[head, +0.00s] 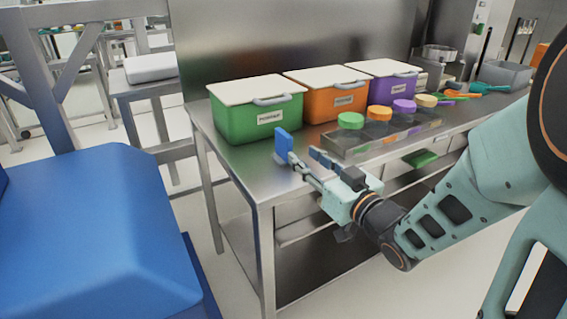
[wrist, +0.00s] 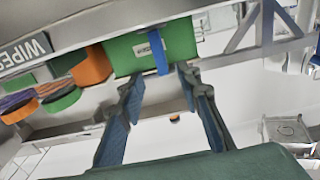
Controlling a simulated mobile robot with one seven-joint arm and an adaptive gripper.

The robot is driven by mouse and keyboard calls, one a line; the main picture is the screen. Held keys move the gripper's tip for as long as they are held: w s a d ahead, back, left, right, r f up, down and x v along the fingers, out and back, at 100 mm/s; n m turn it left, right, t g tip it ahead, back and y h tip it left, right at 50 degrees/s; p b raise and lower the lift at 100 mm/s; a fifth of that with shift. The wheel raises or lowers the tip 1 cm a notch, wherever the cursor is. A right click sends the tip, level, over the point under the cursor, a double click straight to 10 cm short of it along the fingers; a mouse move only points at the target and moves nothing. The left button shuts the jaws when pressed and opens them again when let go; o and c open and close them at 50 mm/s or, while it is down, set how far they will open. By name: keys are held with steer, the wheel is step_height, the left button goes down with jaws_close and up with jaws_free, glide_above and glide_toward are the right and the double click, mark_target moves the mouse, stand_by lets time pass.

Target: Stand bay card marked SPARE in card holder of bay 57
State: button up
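A small blue upright piece (head: 283,143) stands near the front left of the steel table, in front of the green bin. In the wrist view it shows as a narrow blue strip (wrist: 160,55) in front of that bin; I see no lettering on it. My gripper (head: 300,158) is open, with its fingers pointing toward the blue piece. In the wrist view the gap between the fingertips (wrist: 159,80) is empty, and the blue strip is seen beyond it.
The green bin (head: 236,118), orange bin (head: 320,102) and purple bin (head: 388,87) stand in a row with white lids and label plates. A clear tray (head: 350,155) with several coloured-lidded tubs is right of my gripper. A WIPES label (wrist: 25,52) shows in the wrist view.

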mark_target(283, 140)
steer(key=b+x, duration=0.2)
steer(key=x, duration=0.8)
steer(key=shift+w+a, duration=0.1)
steer(key=shift+a, duration=0.15)
steer(key=shift+c, duration=0.3)
jaws_close()
